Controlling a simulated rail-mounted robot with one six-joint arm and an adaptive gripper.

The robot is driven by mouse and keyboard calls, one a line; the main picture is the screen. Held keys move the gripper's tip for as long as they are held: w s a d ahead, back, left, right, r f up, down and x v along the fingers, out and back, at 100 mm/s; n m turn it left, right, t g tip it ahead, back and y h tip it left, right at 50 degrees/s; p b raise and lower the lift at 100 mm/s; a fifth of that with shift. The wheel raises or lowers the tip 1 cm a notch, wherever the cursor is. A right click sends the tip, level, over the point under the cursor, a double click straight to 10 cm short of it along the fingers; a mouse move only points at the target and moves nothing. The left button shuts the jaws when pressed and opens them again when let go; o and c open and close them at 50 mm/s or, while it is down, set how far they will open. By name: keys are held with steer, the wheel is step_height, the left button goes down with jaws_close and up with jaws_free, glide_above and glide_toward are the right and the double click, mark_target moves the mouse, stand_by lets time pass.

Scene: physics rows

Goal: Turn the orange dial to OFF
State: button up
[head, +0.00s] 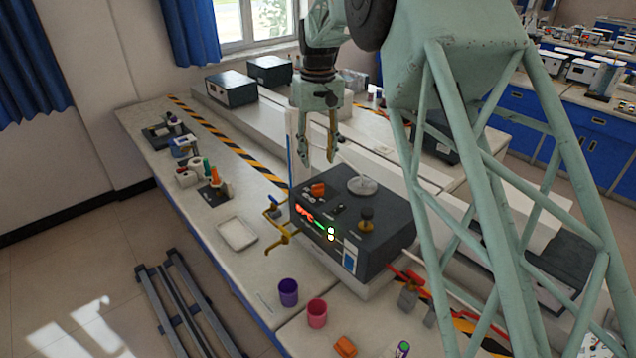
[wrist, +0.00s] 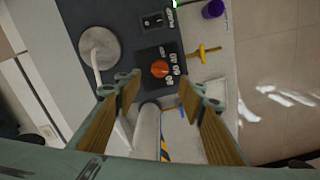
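The orange dial (head: 318,189) sits on the top panel of a dark box-shaped device (head: 385,228). In the wrist view the dial (wrist: 160,69) lies on a black plate with white markings beside it, including numbers; which one it points at is too small to tell. My gripper (head: 319,158) is open and empty, pointing down above the back left of the device, above the dial and apart from it. In the wrist view the two wooden-faced fingers of my gripper (wrist: 158,88) stand wide apart, with the dial just beyond the gap between their tips.
A round metal plate (head: 362,186), a black rocker switch (wrist: 153,21) and a yellow-stemmed knob (head: 366,218) share the device's top. A yellow valve pipe (head: 282,222) stands at its left. Purple (head: 288,291) and pink (head: 317,312) cups stand in front.

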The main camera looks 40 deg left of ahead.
mark_target(318, 185)
steer(key=shift+f, duration=5)
steer(key=c, duration=0.9)
